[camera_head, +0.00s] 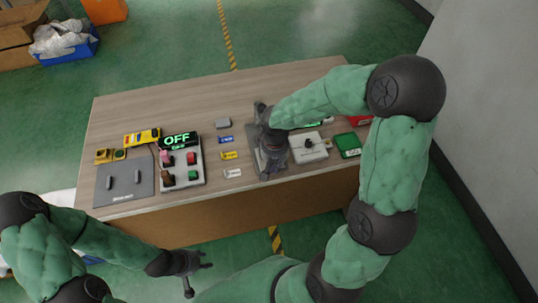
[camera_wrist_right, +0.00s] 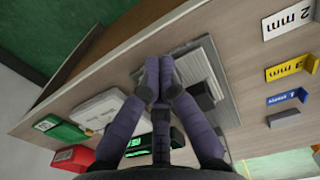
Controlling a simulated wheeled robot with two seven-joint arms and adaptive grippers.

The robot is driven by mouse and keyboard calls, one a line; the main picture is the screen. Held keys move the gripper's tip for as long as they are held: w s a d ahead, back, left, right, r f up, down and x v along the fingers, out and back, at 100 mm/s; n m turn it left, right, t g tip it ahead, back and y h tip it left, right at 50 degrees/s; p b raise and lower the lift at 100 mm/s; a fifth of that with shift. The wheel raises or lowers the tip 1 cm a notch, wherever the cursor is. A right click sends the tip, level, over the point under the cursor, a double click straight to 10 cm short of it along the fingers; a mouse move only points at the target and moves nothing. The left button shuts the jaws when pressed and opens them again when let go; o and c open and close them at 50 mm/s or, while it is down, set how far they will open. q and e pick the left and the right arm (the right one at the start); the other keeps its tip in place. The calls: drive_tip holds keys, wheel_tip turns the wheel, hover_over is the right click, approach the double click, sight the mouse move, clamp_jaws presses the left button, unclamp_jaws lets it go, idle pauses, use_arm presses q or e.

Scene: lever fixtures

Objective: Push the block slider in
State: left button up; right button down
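A grey plate with ridges (camera_wrist_right: 215,70) lies on the table under my right gripper (camera_wrist_right: 159,68). A dark block (camera_wrist_right: 202,96) stands on this plate, close beside my right gripper's finger; I cannot tell whether they touch. The right fingers are together with nothing visible between them. In the head view, the arm and gripper (camera_head: 270,140) hide most of the plate (camera_head: 258,162). I take this fixture to be the block slider. My left gripper (camera_head: 199,279) is open and empty, low in front of the table, away from the fixtures.
A grey panel with two upright handles (camera_head: 113,196) sits at the table's left. Small labelled blocks (camera_head: 229,155) lie mid-table. A white box (camera_head: 311,153) and a green box (camera_head: 348,145) stand to the right.

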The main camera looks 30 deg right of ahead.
idle(0.4)
drive_tip(key=shift+w+d+p, duration=0.2)
drive_tip(key=shift+w+d, duration=0.15)
drive_tip(key=shift+w, duration=0.95)
drive_tip(key=shift+w+d+p, duration=0.2)
drive_tip(key=shift+w+d, duration=0.1)
drive_tip(key=shift+w, duration=1.05)
drive_tip(key=shift+w+d+p, duration=0.2)
drive_tip(key=shift+w+d, duration=0.15)
drive_tip(key=shift+w, duration=0.95)
drive_tip(key=shift+s+a, duration=0.15)
drive_tip(key=shift+s, duration=0.25)
drive_tip(key=shift+r, duration=0.1)
drive_tip(key=shift+r+p, duration=2.85)
drive_tip(key=shift+r, duration=1.1)
drive_tip(key=shift+f, duration=0.1)
